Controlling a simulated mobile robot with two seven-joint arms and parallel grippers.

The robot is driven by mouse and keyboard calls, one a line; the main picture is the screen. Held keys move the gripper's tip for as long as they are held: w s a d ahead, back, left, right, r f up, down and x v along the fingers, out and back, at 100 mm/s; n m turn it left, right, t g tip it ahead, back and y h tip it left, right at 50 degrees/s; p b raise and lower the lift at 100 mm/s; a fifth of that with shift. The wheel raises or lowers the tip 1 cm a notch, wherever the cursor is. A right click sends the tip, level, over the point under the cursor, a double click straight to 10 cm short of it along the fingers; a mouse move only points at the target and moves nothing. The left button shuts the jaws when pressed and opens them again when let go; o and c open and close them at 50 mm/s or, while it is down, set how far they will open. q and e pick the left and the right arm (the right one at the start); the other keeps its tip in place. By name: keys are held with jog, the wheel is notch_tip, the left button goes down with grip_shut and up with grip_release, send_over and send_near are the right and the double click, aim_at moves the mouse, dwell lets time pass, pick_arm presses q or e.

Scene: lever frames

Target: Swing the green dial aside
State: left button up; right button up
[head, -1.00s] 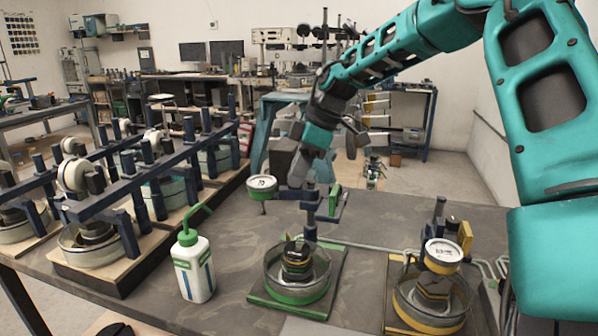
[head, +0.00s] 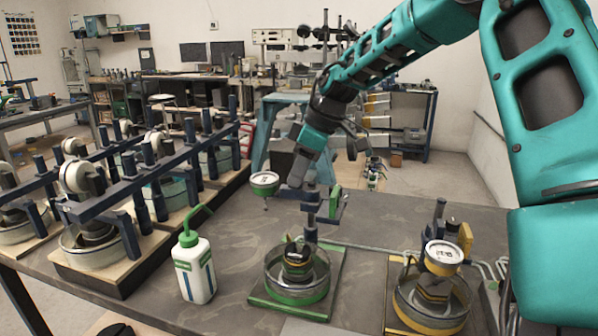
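The green dial (head: 264,184) is a round white-faced gauge with a green rim. It sits on an arm of the dark blue post (head: 311,210) of the green-based frame and hangs out to the left of its round dish (head: 297,278). My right gripper (head: 297,178) comes down from above, close to the right of the dial and beside the post top. I cannot tell whether it touches the dial or its arm. Its fingers are small and overlap, so their opening is unclear. My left gripper is not in view.
A yellow-rimmed gauge frame (head: 441,253) stands to the right on the same table. A white bottle with a green spout (head: 193,268) stands to the left of the green frame. A large blue multi-post rig (head: 112,193) fills the left side.

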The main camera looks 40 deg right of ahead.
jog(key=o, duration=0.5)
jog(key=shift+c, duration=0.2)
jog(key=shift+r, duration=0.1)
jog(key=v, duration=1.3)
jog(key=shift+p, duration=0.35)
